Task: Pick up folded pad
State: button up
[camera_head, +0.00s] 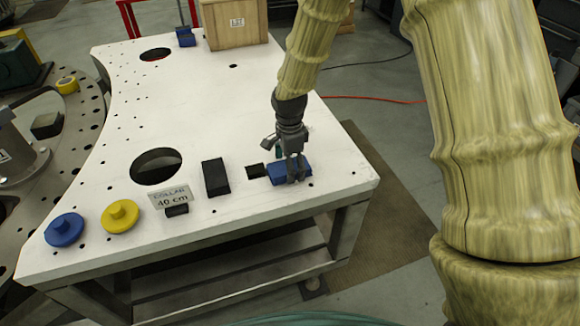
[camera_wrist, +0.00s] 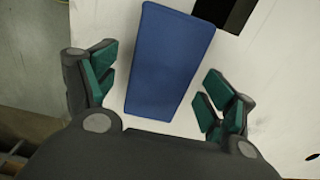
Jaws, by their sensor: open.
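The folded pad is most likely the flat blue block (camera_head: 278,174) on the white table, near its front right edge. In the wrist view the blue pad (camera_wrist: 166,60) lies lengthwise between my fingers, with white table showing on both sides of it. My gripper (camera_head: 292,178) points down over the pad and hides part of it in the head view. In the wrist view my gripper (camera_wrist: 162,92) is open, its green-lined fingers standing apart from the pad. The pad's near end is close to the dark palm edge.
A small black block (camera_head: 255,171) lies just left of the pad, and a larger black block (camera_head: 215,177) further left. A wooden crate (camera_head: 236,24) is at the back.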

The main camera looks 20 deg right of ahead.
jog(key=shift+f, duration=0.35)
jog(key=c, duration=1.2)
jog(key=shift+r, duration=0.2)
jog(key=shift+r+b, duration=1.05)
jog(key=shift+r, duration=0.45)
jog(key=s+d+r+b, duration=0.1)
jog(key=s+b, duration=0.3)
jog(key=s, duration=1.2)
jog(key=shift+r+b, duration=0.3)
jog(key=shift+d, duration=0.1)
